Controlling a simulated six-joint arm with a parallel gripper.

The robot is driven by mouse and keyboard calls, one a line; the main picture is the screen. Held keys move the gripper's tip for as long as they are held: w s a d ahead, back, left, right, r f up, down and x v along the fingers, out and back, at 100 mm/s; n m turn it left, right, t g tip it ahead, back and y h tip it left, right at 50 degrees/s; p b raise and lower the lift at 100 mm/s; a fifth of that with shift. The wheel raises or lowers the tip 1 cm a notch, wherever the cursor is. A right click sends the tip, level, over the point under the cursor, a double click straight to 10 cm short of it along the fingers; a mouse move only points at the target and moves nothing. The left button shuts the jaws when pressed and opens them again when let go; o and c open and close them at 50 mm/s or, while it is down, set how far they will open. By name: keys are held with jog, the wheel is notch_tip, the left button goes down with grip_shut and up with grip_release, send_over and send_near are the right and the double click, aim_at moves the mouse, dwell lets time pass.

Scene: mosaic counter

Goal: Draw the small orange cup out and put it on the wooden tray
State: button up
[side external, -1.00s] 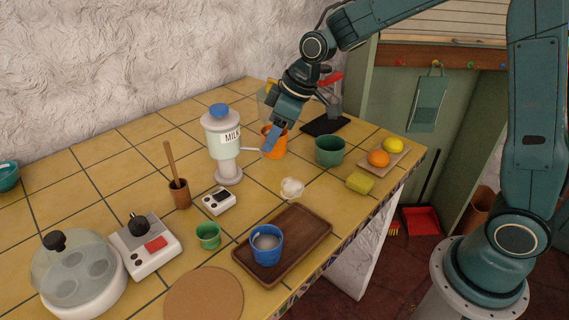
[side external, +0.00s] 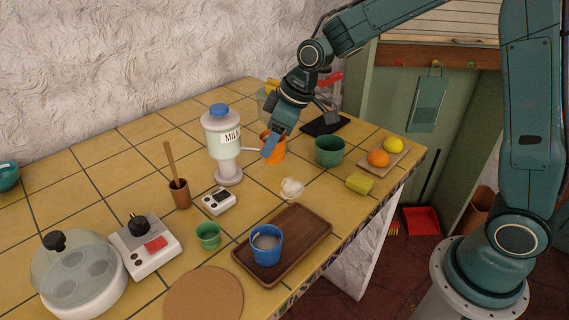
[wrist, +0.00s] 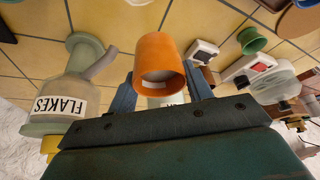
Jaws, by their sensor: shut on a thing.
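The small orange cup (side external: 277,152) is at my gripper (side external: 272,144), beside the milk dispenser (side external: 222,145). In the wrist view the orange cup (wrist: 160,65) sits between the two fingers of my gripper (wrist: 163,82), which is shut on it. In the side view the fingers hide part of the cup, and I cannot tell whether its base touches the counter. The wooden tray (side external: 307,224) lies near the front edge of the counter. A blue cup (side external: 266,246) stands on its left part; its right part is bare.
A green cup (side external: 329,150) stands right of the orange cup. A whitish lump (side external: 292,188) and a yellow block (side external: 359,183) lie between there and the tray. A flakes dispenser (wrist: 65,95) is close on the left in the wrist view. A small green cup (side external: 208,236) stands left of the tray.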

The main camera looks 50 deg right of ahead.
jog(key=shift+x, duration=1.65)
dwell(0.8)
jog(key=shift+f, duration=0.25)
jog(key=shift+c, duration=0.3)
jog(key=shift+w+f, duration=0.15)
jog(key=shift+f, duration=0.35)
jog(key=c, duration=0.4)
jog(key=shift+f, duration=0.1)
grip_shut()
jog(key=shift+x, duration=1.2)
jog(key=shift+a+f, duration=0.15)
jog(key=shift+f, duration=0.05)
jog(key=shift+a, duration=0.15)
jog(key=shift+s+a, duration=0.8)
jog(key=shift+s, duration=0.2)
jog(key=shift+s+a+f, duration=0.1)
jog(key=shift+s+a, duration=0.05)
